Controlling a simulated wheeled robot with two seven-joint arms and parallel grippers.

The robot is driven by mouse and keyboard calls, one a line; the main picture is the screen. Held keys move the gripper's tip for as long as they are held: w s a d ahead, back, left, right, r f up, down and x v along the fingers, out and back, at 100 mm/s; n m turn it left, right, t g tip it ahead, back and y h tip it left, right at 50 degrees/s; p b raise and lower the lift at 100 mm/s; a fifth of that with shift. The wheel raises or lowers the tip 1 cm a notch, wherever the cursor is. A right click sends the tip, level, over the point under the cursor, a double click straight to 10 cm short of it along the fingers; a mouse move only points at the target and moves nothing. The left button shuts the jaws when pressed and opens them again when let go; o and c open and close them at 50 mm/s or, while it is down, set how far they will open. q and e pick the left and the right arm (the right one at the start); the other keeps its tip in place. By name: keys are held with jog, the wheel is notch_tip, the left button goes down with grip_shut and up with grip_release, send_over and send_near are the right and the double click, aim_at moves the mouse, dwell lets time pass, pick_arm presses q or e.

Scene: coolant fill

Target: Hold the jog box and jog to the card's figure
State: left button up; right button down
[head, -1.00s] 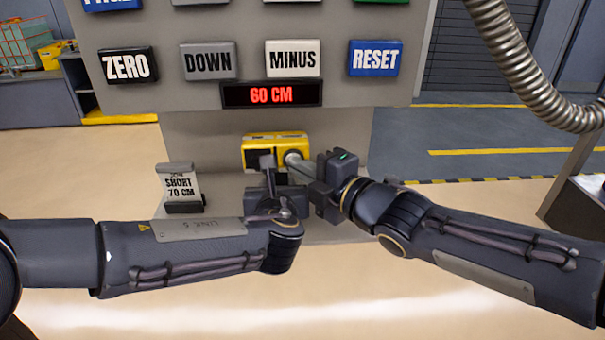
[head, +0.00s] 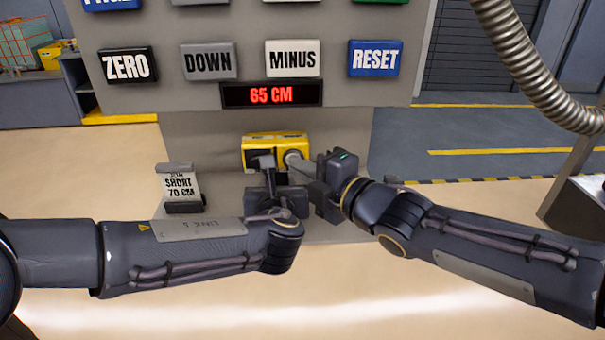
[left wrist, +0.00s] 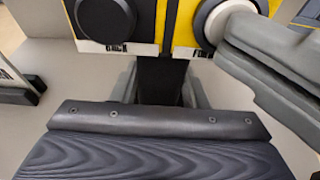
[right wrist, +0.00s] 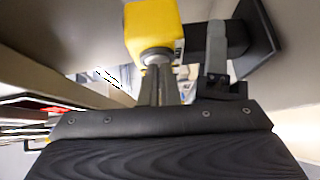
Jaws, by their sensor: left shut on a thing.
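The yellow jog box (head: 258,143) sits on the grey panel below the display. My left gripper (head: 270,172) is shut on it from the front. In the left wrist view the box shows a black button (left wrist: 105,18) on the left and a pale grey button (left wrist: 228,20) on the right, labels partly cut off. My right gripper (head: 297,163) is shut, its fingertips at the pale button; I cannot tell whether it is pressed in. It also shows in the right wrist view (right wrist: 157,80). The card (head: 181,186) reads SHORT 70 CM. The display (head: 271,95) reads 65 CM.
A ribbed metal hose (head: 530,60) hangs at the upper right. Open floor lies on both sides of the panel.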

pick_arm(q)
jog(key=shift+s+d+f, duration=0.15)
jog(key=shift+d+f, duration=0.05)
jog(key=shift+d, duration=0.05)
pick_arm(e)
jog(key=shift+f, duration=0.1)
pick_arm(q)
jog(key=shift+w+a+r, duration=0.1)
jog(key=shift+w+a, duration=0.1)
pick_arm(e)
jog(key=s+a+v, duration=0.1)
jog(key=a+v, duration=0.1)
jog(key=v, duration=1.1)
jog(key=shift+s+r, duration=0.2)
jog(key=shift+s, duration=0.1)
pick_arm(q)
jog(key=shift+r, duration=0.1)
pick_arm(e)
jog(key=shift+a, duration=0.1)
pick_arm(q)
jog(key=o, duration=1)
jog(key=shift+c, duration=0.2)
